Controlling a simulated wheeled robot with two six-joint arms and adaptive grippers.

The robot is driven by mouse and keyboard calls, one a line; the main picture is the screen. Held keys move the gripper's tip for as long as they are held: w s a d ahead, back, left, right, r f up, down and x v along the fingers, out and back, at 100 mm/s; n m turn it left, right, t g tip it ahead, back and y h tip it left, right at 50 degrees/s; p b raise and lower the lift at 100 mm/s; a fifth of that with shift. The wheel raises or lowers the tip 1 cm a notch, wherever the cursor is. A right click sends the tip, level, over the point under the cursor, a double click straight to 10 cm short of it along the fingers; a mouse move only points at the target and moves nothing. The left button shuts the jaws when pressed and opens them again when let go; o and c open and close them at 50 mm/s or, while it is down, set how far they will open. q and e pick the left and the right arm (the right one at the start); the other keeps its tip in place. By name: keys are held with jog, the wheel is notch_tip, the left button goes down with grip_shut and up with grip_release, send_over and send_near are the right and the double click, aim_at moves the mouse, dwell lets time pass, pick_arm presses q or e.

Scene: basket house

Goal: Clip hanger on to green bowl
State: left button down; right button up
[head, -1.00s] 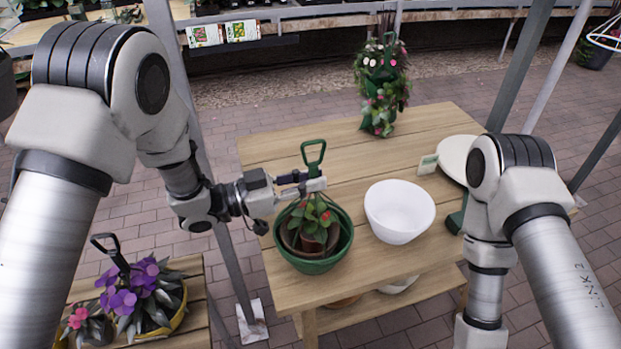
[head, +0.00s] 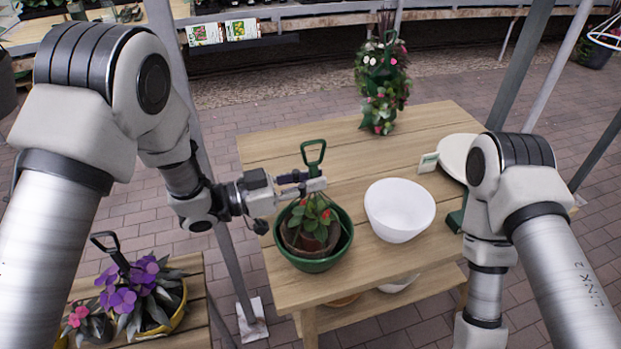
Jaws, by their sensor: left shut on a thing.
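The green bowl (head: 338,252) stands on the wooden table near its front left corner, with a potted plant with red flowers (head: 313,215) inside it. The green hanger (head: 313,156) stands upright above the bowl, its handle loop on top. My left gripper (head: 308,186) is shut on the hanger just below the loop. The hanger's lower arms are partly hidden by leaves and the gripper, so I cannot tell whether they touch the bowl rim. My right arm shows at the right, but its gripper is out of view.
A white bowl (head: 399,211) stands close to the right of the green bowl. A tall flowering plant (head: 383,85) is at the table's back, and a round pale scale pan (head: 457,158) at the right. A yellow bowl with purple flowers (head: 178,318) is at the lower left.

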pick_arm(q)
jog(key=shift+f, duration=0.1)
dwell(0.3)
jog(key=c, duration=1.1)
grip_release()
